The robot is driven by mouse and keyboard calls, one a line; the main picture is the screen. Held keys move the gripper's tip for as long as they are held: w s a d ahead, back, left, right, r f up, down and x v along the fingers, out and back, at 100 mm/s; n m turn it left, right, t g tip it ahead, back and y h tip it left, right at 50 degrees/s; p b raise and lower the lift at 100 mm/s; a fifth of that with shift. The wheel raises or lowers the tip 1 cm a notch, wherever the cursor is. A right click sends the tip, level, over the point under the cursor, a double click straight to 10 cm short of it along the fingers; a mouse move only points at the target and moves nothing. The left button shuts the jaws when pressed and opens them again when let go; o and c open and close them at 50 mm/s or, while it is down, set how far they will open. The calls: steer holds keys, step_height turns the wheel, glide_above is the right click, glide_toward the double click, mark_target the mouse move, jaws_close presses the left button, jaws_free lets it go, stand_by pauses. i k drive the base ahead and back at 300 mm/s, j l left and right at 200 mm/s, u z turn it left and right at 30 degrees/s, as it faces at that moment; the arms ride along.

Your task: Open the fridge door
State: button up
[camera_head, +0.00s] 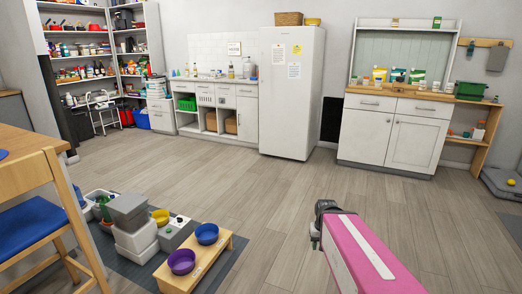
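The fridge (291,112) is tall and white and stands against the back wall, in the middle of the view. Its door looks closed, with paper notes and a yellow sheet on its upper front. I cannot make out a handle. My pink and white arm reaches in from the bottom right and ends in a dark part well short of the fridge, with open floor between. No fingers can be made out there, so I cannot tell whether my gripper is open or shut.
A sink counter (247,110) stands left of the fridge and a white cabinet (387,135) right of it. A wooden bowl stand (207,266) and grey containers sit on a mat at lower left, near a blue chair (38,225). The wooden floor (270,185) before the fridge is clear.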

mark_target(285, 90)
steer(key=i+z, duration=0.45)
steer(key=i, duration=1.4)
steer(key=i+u, duration=0.35)
steer(key=i, duration=0.6)
steer(key=i+l+u, duration=0.1)
steer(key=i+u, duration=0.25)
steer(key=i, duration=0.6)
steer(key=i+j+u, duration=0.15)
steer(key=i+u, duration=0.65)
steer(key=i, duration=0.15)
steer(key=i+l+u, duration=0.1)
steer(key=i+u, duration=0.25)
steer(key=i+l+u, duration=0.4)
steer(key=i, duration=0.15)
steer(key=i+j+u, duration=0.1)
steer(key=i+u, duration=0.35)
steer(key=i, duration=1.35)
steer(key=i+j+z, duration=0.1)
steer(key=i+z, duration=0.3)
steer(key=i+j+z, duration=1.45)
steer(key=j, duration=0.15)
steer(key=j+z, duration=0.2)
steer(key=j, duration=0.15)
steer(key=i+j+z, duration=0.2)
steer(key=j, duration=0.2)
steer(key=j+z, duration=0.2)
steer(key=j, duration=0.2)
steer(key=z, duration=0.75)
